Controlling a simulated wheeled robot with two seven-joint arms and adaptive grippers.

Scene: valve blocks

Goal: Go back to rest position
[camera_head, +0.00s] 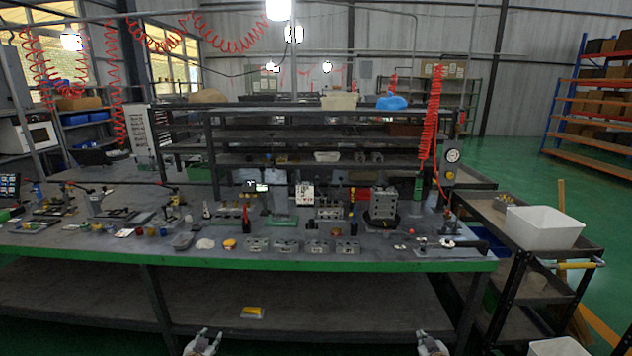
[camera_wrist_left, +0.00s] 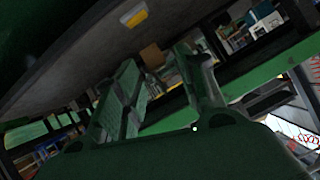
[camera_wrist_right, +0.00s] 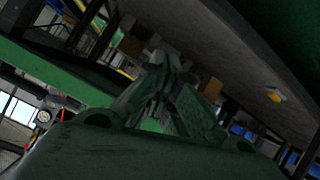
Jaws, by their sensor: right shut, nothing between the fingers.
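My left gripper (camera_head: 204,340) is at the bottom edge of the head view, in front of the workbench and below its top. In the left wrist view its two fingers (camera_wrist_left: 160,82) stand apart with nothing between them. My right gripper (camera_head: 431,343) is at the bottom edge further right, also in front of the bench. In the right wrist view its fingers (camera_wrist_right: 172,72) are together and hold nothing. The workbench (camera_head: 400,266) has a green front edge. Several grey valve blocks (camera_head: 318,247) stand in a row near that edge. Neither gripper touches anything.
A yellow object (camera_head: 252,312) lies on the bench's lower shelf. A dark cart (camera_head: 515,262) with a white bin (camera_head: 542,228) stands at the right. Tools and small parts cover the benchtop's left side. Green floor (camera_head: 600,250) is open at the far right.

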